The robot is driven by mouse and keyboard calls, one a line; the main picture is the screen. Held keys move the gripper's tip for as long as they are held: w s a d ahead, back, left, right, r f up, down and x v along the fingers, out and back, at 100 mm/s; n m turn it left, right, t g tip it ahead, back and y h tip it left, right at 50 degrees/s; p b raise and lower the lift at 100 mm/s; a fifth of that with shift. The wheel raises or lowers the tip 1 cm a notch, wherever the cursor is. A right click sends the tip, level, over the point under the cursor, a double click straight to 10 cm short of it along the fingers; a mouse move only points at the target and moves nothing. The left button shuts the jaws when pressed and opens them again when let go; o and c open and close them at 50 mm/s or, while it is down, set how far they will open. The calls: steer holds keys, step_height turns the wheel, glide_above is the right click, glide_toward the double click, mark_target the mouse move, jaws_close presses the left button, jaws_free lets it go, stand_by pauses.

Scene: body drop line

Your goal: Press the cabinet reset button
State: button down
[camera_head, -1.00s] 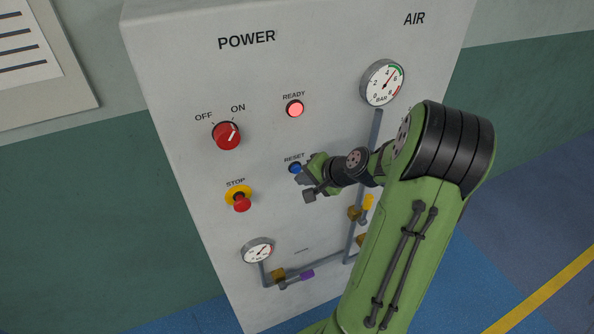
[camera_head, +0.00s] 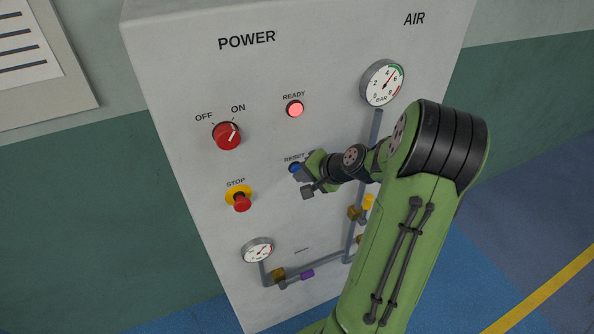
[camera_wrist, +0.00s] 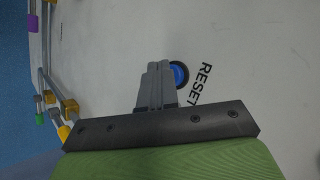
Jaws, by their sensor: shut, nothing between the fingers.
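The blue reset button (camera_head: 294,168) sits on the grey cabinet front (camera_head: 260,80), under the RESET label. My gripper (camera_head: 300,181) is shut and empty, close in front of the panel beside the button. In the wrist view the closed fingertips (camera_wrist: 159,66) lie just beside the blue button (camera_wrist: 179,75) and overlap its edge. Part of the button is hidden by the fingers. I cannot tell whether the fingertips touch it.
A lit red READY lamp (camera_head: 295,109) is above the button. A red power switch (camera_head: 227,135) points toward ON. The red STOP button (camera_head: 240,202) is at lower left. Gauges (camera_head: 382,83) and pipes with valves (camera_head: 307,274) stand out from the panel.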

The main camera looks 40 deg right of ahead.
steer(key=shift+w, duration=0.15)
steer(key=shift+s+a, duration=0.25)
steer(key=shift+s, duration=0.7)
steer(key=s+a+b, duration=0.1)
steer(key=s, duration=0.4)
steer(key=shift+s+a, duration=0.35)
steer(key=shift+s, duration=0.05)
